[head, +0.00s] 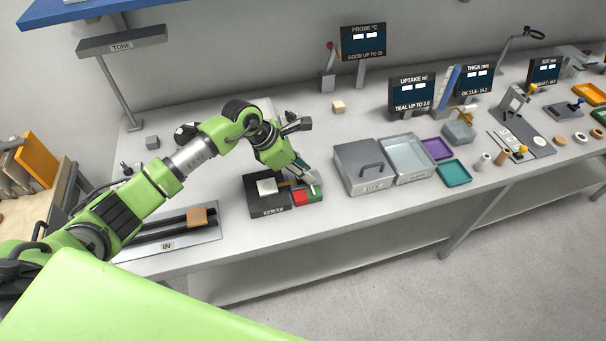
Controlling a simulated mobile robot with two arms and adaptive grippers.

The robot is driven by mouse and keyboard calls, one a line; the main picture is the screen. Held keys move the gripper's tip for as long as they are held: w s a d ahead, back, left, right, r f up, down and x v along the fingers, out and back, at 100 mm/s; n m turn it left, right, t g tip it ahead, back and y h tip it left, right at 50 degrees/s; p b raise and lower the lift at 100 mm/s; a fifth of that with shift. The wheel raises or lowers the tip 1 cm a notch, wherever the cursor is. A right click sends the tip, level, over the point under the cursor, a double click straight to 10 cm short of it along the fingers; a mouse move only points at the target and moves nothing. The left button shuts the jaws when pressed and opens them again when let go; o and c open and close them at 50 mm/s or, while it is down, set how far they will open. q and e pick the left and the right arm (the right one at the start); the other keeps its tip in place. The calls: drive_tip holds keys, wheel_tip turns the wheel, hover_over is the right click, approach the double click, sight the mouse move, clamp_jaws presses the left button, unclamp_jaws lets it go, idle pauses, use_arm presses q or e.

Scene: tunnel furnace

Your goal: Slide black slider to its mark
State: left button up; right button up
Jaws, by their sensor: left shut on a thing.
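My left gripper (307,180) reaches down to the bench beside a low black station (268,207). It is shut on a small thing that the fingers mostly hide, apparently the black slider. A pale square block (267,187) sits on top of the station. A thin tan strip runs from beside the block toward my fingers. A red patch (299,198) and a green patch (315,194) lie side by side at the station's right, just below my fingertips. I cannot make out a separate mark for the slider. My right gripper is not in view.
A grey lidded box (362,167) and an open tray (408,158) stand to the right. Rails labelled IN carry a tan block (197,216) at the left. A small cube (338,107) and screens stand behind. Bench is clear between the station and lidded box.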

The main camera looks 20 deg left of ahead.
use_arm(q)
drive_tip(key=shift+d, duration=0.1)
idle(0.3)
drive_tip(key=shift+w+d+b, duration=0.5)
drive_tip(key=shift+w+d, duration=0.1)
drive_tip(key=shift+d, duration=0.15)
drive_tip(key=o, duration=1.6)
drive_tip(key=p+v, duration=0.3)
drive_tip(key=v, duration=0.2)
drive_tip(key=shift+s+a+r, duration=0.1)
drive_tip(key=shift+a+r, duration=0.05)
drive_tip(key=shift+r, duration=0.2)
drive_tip(key=shift+s+a+r+p, duration=0.2)
drive_tip(key=shift+a+r+p, duration=0.1)
drive_tip(key=shift+r+p, duration=0.2)
